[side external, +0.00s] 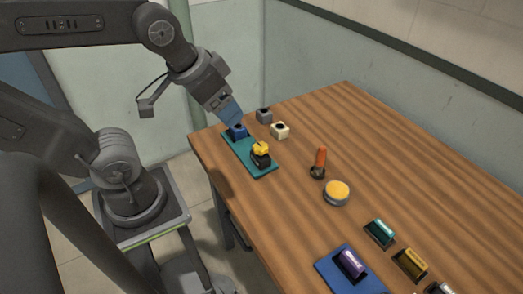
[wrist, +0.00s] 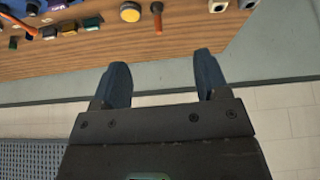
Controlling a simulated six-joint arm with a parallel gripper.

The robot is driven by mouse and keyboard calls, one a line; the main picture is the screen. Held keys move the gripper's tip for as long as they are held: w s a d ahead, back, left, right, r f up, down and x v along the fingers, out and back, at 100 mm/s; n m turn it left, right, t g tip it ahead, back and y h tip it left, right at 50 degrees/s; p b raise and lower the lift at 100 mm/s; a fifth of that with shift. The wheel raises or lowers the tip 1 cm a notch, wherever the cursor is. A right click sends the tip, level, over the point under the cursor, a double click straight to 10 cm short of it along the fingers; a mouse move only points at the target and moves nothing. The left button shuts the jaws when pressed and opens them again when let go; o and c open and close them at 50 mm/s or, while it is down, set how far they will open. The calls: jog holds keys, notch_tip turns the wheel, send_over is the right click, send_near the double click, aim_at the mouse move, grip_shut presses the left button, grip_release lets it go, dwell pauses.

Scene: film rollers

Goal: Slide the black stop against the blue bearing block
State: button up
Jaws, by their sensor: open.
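The black stop (side external: 260,160), a black body with a yellow top, sits on a teal plate (side external: 248,153) in the side external view. The blue bearing block (side external: 237,131) is on the same plate, toward its far left end. A bare stretch of plate lies between them. My gripper (side external: 232,113) shows just above the blue block in that view; I cannot tell how far it is from it. In the wrist view my gripper (wrist: 163,76) is open, with nothing between its fingers. The stop and the blue block cannot be made out in the wrist view.
A grey block (side external: 264,115) and a cream block (side external: 280,130) stand right of the plate. An orange-handled tool (side external: 319,163), a yellow-topped round tin (side external: 336,193) and a purple roller on a blue base (side external: 351,264) lie nearer.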

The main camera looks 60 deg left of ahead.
jog(key=w+a+f+n+g, duration=0.3)
jog(key=w+a+f+n, duration=0.25)
jog(key=w+n, duration=0.4)
jog(key=n+g, duration=0.3)
jog(key=n, duration=0.5)
send_over(261, 155)
jog(key=w+a, duration=0.1)
jog(key=a, duration=0.1)
notch_tip(261, 155, down, 8)
notch_tip(261, 155, down, 14)
jog(key=shift+f, duration=0.1)
jog(key=shift+c, duration=0.5)
